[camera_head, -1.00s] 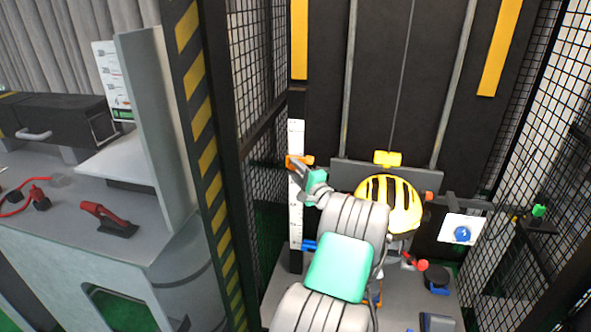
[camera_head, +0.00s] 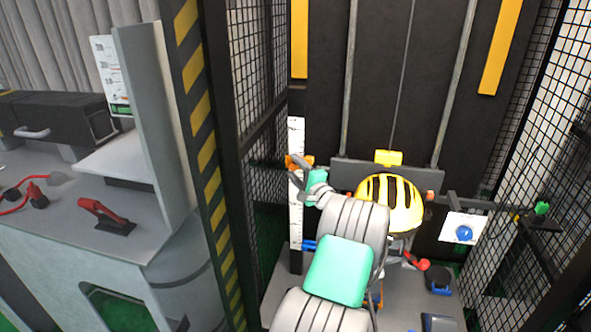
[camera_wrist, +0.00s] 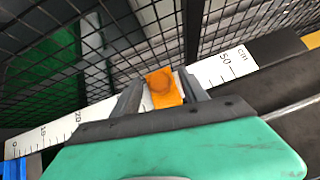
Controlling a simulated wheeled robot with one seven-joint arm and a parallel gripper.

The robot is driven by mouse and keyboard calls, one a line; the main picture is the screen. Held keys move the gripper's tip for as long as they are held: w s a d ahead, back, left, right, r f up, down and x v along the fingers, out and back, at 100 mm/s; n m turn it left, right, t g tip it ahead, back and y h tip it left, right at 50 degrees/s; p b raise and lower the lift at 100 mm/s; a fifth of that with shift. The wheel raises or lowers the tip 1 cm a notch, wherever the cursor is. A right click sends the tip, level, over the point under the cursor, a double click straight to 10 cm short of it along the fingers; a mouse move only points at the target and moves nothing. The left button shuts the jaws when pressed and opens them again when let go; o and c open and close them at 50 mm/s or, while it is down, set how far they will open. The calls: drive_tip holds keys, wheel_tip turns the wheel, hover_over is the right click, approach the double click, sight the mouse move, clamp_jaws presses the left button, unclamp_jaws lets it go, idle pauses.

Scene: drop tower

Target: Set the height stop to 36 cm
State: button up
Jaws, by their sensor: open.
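The white scale (camera_head: 297,208) stands upright beside the tower; it runs from 0 to past 50 cm in the wrist view (camera_wrist: 238,62). The orange height stop (camera_wrist: 163,86) sits on it between the 20 and 50 marks; it also shows in the head view (camera_head: 299,160). My gripper (camera_wrist: 162,97) is open, with one finger on each side of the stop along the scale. It also shows in the head view (camera_head: 295,172). The fingers hide the numbers near the stop, so I cannot read its exact height or tell whether they touch it.
A blue piece (camera_head: 309,245) is low by the scale. A yellow helmet (camera_head: 390,203) is right of my arm, below a dark crossbar (camera_head: 345,171) with a yellow block (camera_head: 388,158). Mesh walls (camera_head: 261,90) close in the left side. A bench (camera_head: 75,220) stands outside.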

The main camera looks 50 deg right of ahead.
drive_tip(key=b+v, duration=0.2)
drive_tip(key=v, duration=0.5)
drive_tip(key=shift+s, duration=0.4)
drive_tip(key=shift+a, duration=0.15)
